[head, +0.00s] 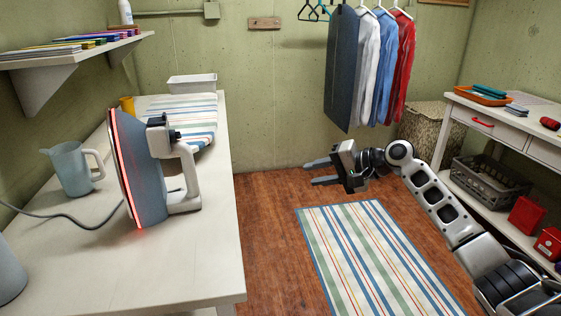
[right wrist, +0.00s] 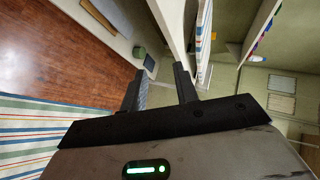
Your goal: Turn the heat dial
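A grey-blue iron (head: 145,170) stands upright on the white table (head: 215,255) at the left of the head view. Its soleplate edge glows red, and its white handle and black fittings face right. I cannot clearly pick out the heat dial among the black parts at its top. My right gripper (head: 312,172) is open and empty, over the floor to the right of the table and well apart from the iron. Its two spread fingers also show in the right wrist view (right wrist: 158,90). My left gripper is in neither view.
A pitcher (head: 75,168), a dark cord (head: 50,218) and a striped cloth (head: 185,120) are on the table. A shelf (head: 75,50) overhangs its far left. Clothes (head: 370,65) hang behind my right gripper. A striped rug (head: 375,255) lies on the floor.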

